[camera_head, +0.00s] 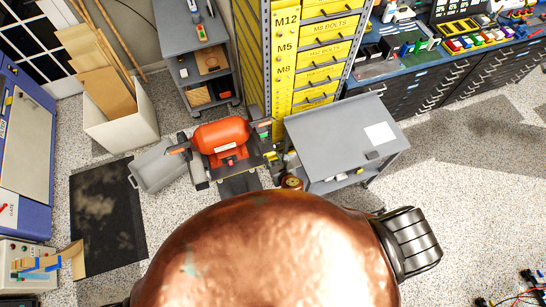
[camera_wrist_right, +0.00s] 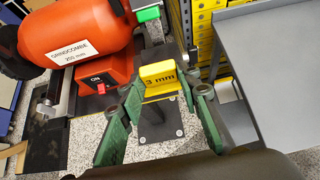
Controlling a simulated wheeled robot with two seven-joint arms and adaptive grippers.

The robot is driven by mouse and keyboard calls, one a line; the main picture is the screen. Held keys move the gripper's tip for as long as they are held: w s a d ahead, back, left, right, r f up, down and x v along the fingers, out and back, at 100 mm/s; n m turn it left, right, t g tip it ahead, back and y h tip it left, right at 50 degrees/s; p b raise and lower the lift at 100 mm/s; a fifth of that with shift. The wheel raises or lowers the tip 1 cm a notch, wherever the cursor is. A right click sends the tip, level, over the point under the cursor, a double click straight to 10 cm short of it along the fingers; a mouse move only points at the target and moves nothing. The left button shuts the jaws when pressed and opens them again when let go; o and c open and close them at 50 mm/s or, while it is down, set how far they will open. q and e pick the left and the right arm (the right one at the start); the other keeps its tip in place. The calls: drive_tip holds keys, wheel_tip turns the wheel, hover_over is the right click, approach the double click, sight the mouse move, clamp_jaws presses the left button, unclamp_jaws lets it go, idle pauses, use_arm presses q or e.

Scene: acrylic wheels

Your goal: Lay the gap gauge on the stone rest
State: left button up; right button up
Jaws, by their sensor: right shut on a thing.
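The gap gauge (camera_wrist_right: 157,76) is a small yellow block marked "3 mm". In the right wrist view it stands between the green fingers of my right gripper (camera_wrist_right: 160,92), which is shut on it. In the head view my right gripper (camera_head: 275,160) is small, just right of the orange bench grinder (camera_head: 222,133), between it and the grey table. The grinder also shows in the right wrist view (camera_wrist_right: 65,32), left of the gauge. I cannot clearly pick out the stone rest on it. My left gripper is not in view.
A grey table (camera_head: 335,130) with a white sheet stands right of the grinder. Yellow bolt drawers (camera_head: 312,75) rise behind. A grey bin (camera_head: 157,168) stands left of the grinder. A black post with a bolted foot (camera_wrist_right: 160,132) shows beneath the gauge.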

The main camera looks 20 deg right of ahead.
sight(267, 149)
drive_tip(key=shift+w+f+b, duration=0.15)
drive_tip(key=shift+w+f, duration=0.1)
drive_tip(key=shift+w, duration=0.45)
drive_tip(key=shift+w+f+b, duration=0.2)
drive_tip(key=shift+w, duration=0.5)
drive_tip(key=shift+w+f+b, duration=0.15)
drive_tip(key=shift+w+f, duration=0.1)
drive_tip(key=shift+w, duration=0.45)
drive_tip(key=shift+w+a, duration=0.15)
drive_tip(key=shift+w, duration=2)
drive_tip(key=shift+f, duration=0.55)
drive_tip(key=shift+s+f, duration=0.1)
drive_tip(key=shift+f, duration=0.05)
drive_tip(key=o, duration=1.2)
drive_tip(key=v, duration=1.2)
